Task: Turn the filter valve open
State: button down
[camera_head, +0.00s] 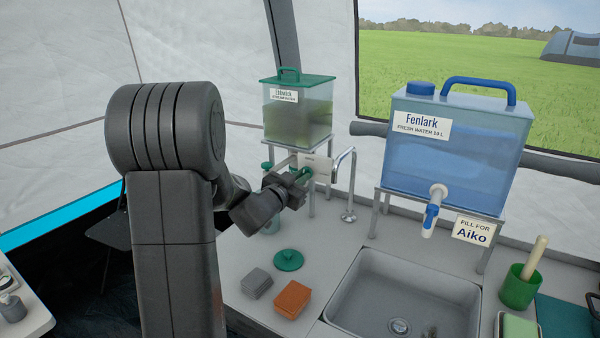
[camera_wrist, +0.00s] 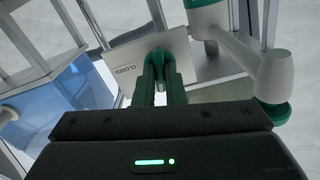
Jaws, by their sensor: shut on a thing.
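The green filter valve handle (camera_head: 304,173) sits in front of a small white plate (camera_head: 317,165) below the green-lidded stream-water tank (camera_head: 297,112). My gripper (camera_head: 293,184) reaches it from the left. In the wrist view my gripper (camera_wrist: 158,92) is shut on the green handle (camera_wrist: 157,60), with a finger on each side. The plate (camera_wrist: 120,68) behind the handle reads "CLOSED", seen turned. The valve's body is mostly hidden by the handle and fingers.
A white pipe with green ends (camera_wrist: 240,55) runs close on the right in the wrist view. A curved metal tap (camera_head: 350,180) stands right of the valve. The blue Fenlark tank (camera_head: 455,150) and the sink (camera_head: 350,310) are further right.

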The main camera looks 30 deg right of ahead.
jog(key=shift+n+p, duration=0.75)
jog(key=shift+n, duration=0.65)
jog(key=c, duration=1.5)
grip_release()
jog(key=b+v, duration=0.1)
jog(key=v, duration=1.3)
jog(key=shift+d, duration=0.1)
